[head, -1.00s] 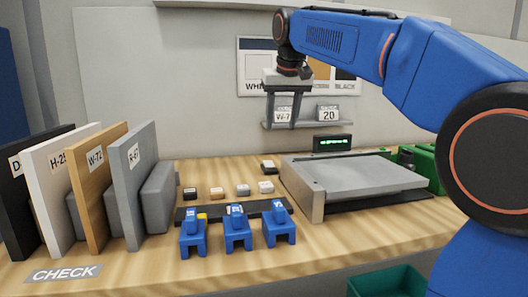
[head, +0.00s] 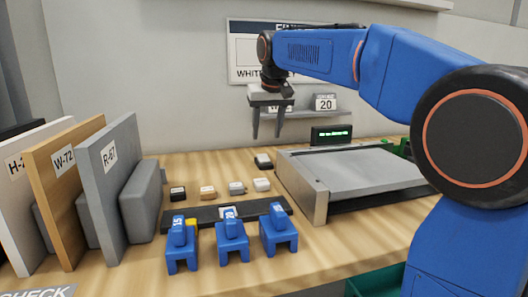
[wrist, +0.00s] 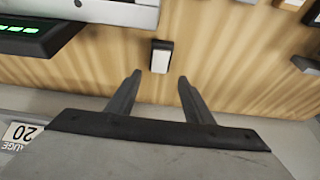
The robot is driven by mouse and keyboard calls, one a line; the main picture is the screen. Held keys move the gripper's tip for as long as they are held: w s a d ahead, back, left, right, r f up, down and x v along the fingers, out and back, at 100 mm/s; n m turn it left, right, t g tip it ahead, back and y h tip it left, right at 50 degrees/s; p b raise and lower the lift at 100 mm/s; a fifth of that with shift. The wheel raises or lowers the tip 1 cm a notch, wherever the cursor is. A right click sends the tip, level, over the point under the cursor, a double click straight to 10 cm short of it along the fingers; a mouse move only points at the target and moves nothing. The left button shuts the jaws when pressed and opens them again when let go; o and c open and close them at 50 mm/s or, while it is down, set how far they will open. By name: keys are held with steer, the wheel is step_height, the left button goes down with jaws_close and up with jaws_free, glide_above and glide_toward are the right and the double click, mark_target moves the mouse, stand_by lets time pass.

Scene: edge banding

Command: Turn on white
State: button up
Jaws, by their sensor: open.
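My gripper (head: 267,128) is open and empty, pointing down above the back of the bench. A small dark switch-like block with a pale top (head: 263,160) sits on the wood below it; in the wrist view what looks like the same block (wrist: 161,57) lies just beyond and between the fingertips (wrist: 159,78), apart from them. In front of it, a row holds a white-topped block (head: 261,184), a grey one (head: 237,188), a tan one (head: 207,192) and a black one (head: 178,193). I cannot read any labels on these blocks.
A grey-topped machine (head: 360,168) with a green display (head: 332,134) stands right. Blue clamp-like pieces (head: 232,243) stand in front of a dark strip (head: 190,216). Upright panels (head: 108,180) stand left. A shelf with a 20 card (head: 325,103) is behind the gripper.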

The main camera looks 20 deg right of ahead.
mark_target(263, 157)
steer(key=x, duration=0.9)
